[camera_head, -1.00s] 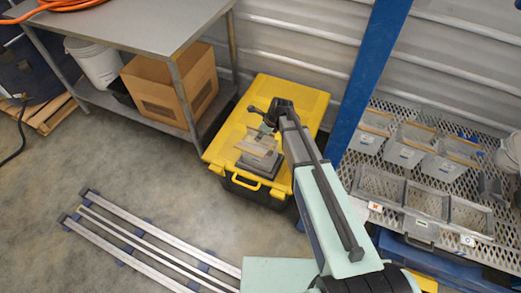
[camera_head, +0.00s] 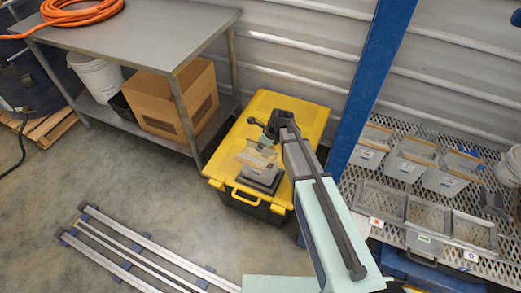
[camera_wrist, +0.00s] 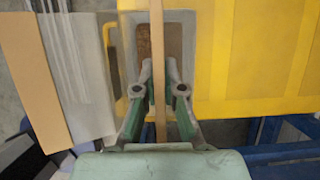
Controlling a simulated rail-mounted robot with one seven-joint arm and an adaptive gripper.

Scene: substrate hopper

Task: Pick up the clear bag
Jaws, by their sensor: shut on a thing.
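The clear bag (camera_head: 252,160) is a see-through sheet with a tan strip along its top, above the dark grey block on the yellow lid. My gripper (camera_head: 266,142) is over the middle of the lid. In the wrist view, my gripper (camera_wrist: 159,95) is shut on the tan strip (camera_wrist: 157,55), with one finger on each side. The bag's clear body is hard to make out against the grey and yellow behind it. I cannot tell whether its lower edge touches anything.
The yellow-lidded box (camera_head: 288,108) stands between a steel table (camera_head: 150,38) and a blue post (camera_head: 372,85). A cardboard box (camera_head: 165,100) is under the table. Grey bins (camera_head: 412,160) sit on a mesh rack at right. Rails (camera_head: 135,243) lie on the floor at front left.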

